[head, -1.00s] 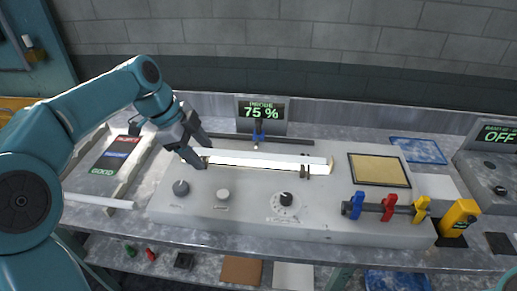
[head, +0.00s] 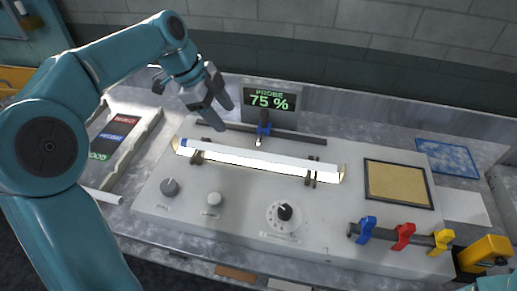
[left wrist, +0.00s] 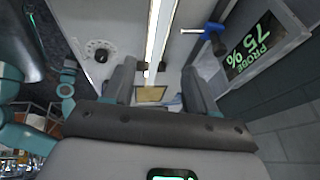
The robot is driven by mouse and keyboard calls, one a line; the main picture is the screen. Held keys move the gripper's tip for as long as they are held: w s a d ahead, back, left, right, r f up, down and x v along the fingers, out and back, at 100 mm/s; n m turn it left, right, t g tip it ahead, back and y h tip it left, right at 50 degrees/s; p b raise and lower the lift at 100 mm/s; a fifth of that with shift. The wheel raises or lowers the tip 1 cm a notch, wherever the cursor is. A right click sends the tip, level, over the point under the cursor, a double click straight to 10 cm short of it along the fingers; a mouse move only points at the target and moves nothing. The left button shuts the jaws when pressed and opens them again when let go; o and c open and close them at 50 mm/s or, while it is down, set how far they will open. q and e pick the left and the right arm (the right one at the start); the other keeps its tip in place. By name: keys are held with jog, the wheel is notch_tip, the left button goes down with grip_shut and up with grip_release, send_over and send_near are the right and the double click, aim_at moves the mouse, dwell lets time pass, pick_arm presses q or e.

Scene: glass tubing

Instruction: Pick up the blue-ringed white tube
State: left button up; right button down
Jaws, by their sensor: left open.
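The long white tube (head: 255,157) has a blue ring near its left end. It lies on two dark supports on the grey apparatus in the head view. The tube also shows in the left wrist view (left wrist: 153,40), running away from between my finger lines. My left gripper (head: 222,112) is open and empty, above and behind the tube's left end. Its two fingers show in the left wrist view (left wrist: 157,80). My right gripper is not in view.
A probe display reading 75 % (head: 270,98) stands behind the tube, with a blue clamp (head: 264,124) before it. Knobs (head: 284,214) are in front. Blue, red and yellow handles (head: 403,236) are at right. Another white rod (head: 101,195) lies at left.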

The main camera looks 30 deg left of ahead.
pick_arm(q)
jog(key=d+f, duration=0.1)
jog(key=f, duration=0.1)
send_over(254, 153)
jog(key=s+a, duration=0.2)
notch_tip(254, 153, down, 8)
jog(key=shift+w+f+p, duration=0.35)
jog(key=shift+p, duration=0.25)
jog(key=p+x, duration=0.1)
jog(key=x, duration=0.3)
jog(key=shift+d+f+p, duration=0.2)
jog(key=shift+p, duration=0.1)
jog(key=shift+w+f, duration=0.15)
jog(key=shift+f, duration=0.05)
jog(key=shift+a, duration=0.1)
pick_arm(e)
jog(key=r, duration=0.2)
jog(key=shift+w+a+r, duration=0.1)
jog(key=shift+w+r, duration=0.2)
pick_arm(q)
jog(key=shift+s+r, duration=0.1)
jog(key=shift+s, duration=0.1)
jog(key=c, duration=0.5)
jog(key=shift+w, duration=0.1)
grip_shut()
